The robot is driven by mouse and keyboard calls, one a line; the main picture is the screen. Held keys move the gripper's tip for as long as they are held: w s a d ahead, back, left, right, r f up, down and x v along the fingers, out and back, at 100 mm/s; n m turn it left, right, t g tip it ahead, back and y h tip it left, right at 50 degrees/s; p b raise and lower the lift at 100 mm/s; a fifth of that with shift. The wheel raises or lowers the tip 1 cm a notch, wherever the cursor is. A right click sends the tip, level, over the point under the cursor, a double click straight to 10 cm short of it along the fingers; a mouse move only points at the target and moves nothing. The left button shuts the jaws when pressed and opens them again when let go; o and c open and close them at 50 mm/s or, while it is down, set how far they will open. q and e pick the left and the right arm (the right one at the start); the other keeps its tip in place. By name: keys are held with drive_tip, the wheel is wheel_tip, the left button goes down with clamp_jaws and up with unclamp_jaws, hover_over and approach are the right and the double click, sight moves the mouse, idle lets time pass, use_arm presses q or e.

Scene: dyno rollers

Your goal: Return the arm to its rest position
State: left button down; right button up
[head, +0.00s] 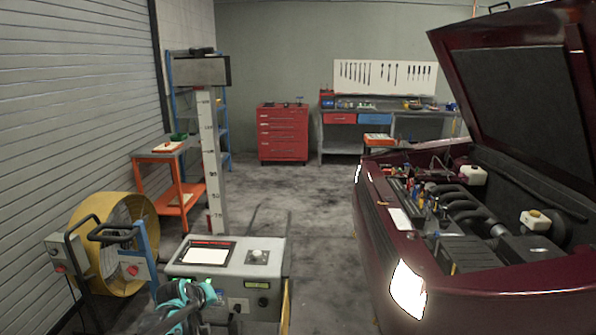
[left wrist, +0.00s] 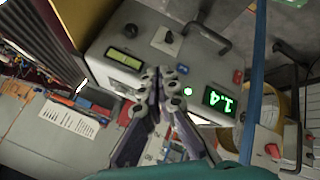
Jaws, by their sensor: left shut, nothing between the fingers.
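My left gripper (head: 190,305) shows at the bottom of the head view, in front of a grey console with a screen and a knob on its top (head: 265,242). In the left wrist view the left gripper (left wrist: 168,88) is shut, with its fingertips together and nothing between them. Behind the fingers is the console's front panel (left wrist: 200,65), with a green-lit display (left wrist: 222,101), a green round button and a black knob. I cannot tell whether the fingertips touch the panel. My right gripper is not in view.
A dark red car (head: 375,255) with its hood raised stands on the right. A yellow reel (head: 122,225) and blue-framed handles stand at the left. An orange cart (head: 180,195), a red tool chest (head: 283,135) and a workbench are farther back. The floor between is clear.

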use_arm(q)
drive_tip(key=s+d+r+m, duration=0.2)
drive_tip(key=s+d+r, duration=0.15)
drive_tip(key=s, duration=0.45)
drive_tip(key=s+d+r+m, duration=0.1)
drive_tip(key=s+d+r, duration=0.1)
drive_tip(key=s+r, duration=0.35)
drive_tip(key=s+d+f+m+y, duration=0.1)
drive_tip(key=s+f, duration=0.1)
drive_tip(key=s, duration=0.8)
drive_tip(key=s+f+m, duration=0.2)
drive_tip(key=s, duration=0.7)
drive_tip(key=shift+s+d+f+m+g+y, duration=0.2)
drive_tip(key=shift+s+d+m+g+y, duration=0.1)
drive_tip(key=shift+s+d+g+y, duration=0.1)
